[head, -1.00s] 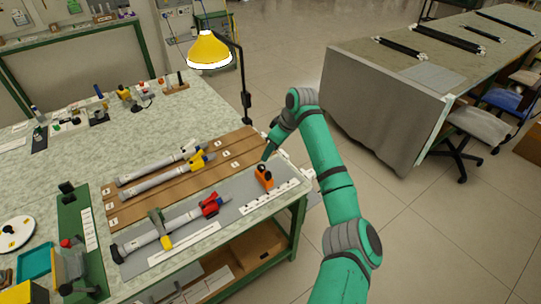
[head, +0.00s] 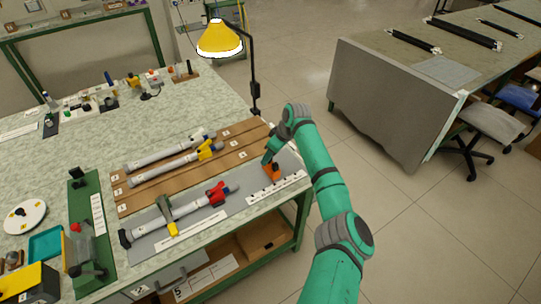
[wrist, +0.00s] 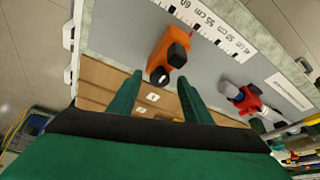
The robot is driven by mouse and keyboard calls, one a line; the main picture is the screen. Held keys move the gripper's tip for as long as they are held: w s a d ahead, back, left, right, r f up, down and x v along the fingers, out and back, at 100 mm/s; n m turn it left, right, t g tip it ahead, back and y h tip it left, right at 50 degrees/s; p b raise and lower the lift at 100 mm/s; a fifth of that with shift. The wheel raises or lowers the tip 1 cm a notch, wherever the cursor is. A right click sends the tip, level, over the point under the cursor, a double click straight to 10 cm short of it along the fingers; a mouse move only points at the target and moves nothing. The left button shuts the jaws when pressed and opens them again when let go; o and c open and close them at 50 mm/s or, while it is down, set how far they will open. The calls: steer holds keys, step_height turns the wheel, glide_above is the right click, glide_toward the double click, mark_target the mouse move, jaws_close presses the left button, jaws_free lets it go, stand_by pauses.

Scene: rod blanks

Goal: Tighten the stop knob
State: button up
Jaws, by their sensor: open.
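The orange stop block (head: 272,173) stands on the grey plate at the right end of the bench, beside a white scale strip. In the wrist view the orange block (wrist: 161,60) carries a black knob (wrist: 177,55) on its side and a round black-and-white end. My gripper (head: 267,161) is just above and behind the block in the head view. In the wrist view my gripper (wrist: 160,76) is open, its green fingers pointing at the block from either side. I see nothing between the fingertips being held, and contact cannot be told.
A grey rod with a red clamp (head: 215,194) lies left of the block on the grey plate. Two more rods (head: 165,161) lie in the brown grooved rack behind. A yellow lamp (head: 219,39) stands at the back. Open floor lies to the right.

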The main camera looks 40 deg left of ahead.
steer(key=c, duration=1.1)
steer(key=shift+o, duration=0.2)
